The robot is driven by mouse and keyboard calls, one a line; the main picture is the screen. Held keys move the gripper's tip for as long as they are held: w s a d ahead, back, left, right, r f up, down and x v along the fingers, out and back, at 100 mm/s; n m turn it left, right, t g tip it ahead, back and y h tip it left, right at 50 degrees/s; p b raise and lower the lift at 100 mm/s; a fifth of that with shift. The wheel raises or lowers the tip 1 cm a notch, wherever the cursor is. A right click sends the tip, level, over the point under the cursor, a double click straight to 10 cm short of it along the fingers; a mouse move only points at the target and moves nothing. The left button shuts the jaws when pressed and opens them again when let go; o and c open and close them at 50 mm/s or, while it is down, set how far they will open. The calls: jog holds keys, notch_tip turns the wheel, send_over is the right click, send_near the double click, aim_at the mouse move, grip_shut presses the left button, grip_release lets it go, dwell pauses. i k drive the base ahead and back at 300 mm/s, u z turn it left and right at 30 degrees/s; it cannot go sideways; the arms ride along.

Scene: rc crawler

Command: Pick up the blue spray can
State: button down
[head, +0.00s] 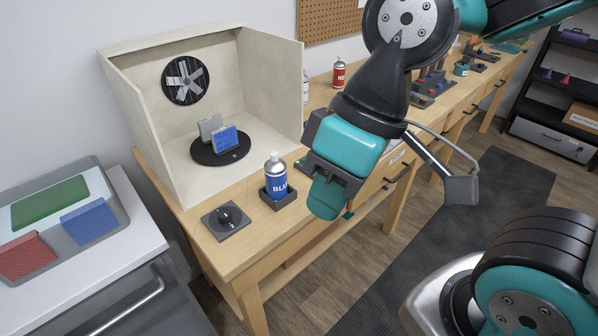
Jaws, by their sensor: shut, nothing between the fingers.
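The blue spray can (275,177) stands upright in a small dark square holder (278,199) near the front edge of the wooden workbench, just outside the spray booth. My gripper (328,198), teal and black, hangs to the right of the can, near the bench's front edge. It is shut and empty, and apart from the can in the picture. The arm comes down from the upper right.
A beige spray booth (158,146) with a fan and a dark turntable (203,153) holding a blue panel stands behind the can. A black knob on a plate (226,220) sits left of it. A red can (339,73) stands farther back. A grey cabinet with a tray (120,215) is at left.

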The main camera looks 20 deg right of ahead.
aim_at(275, 174)
jog(key=u, duration=2.55)
jog(key=i, duration=1.25)
jog(key=z, duration=2.8)
jog(key=i, duration=0.5)
jog(key=u, duration=0.1)
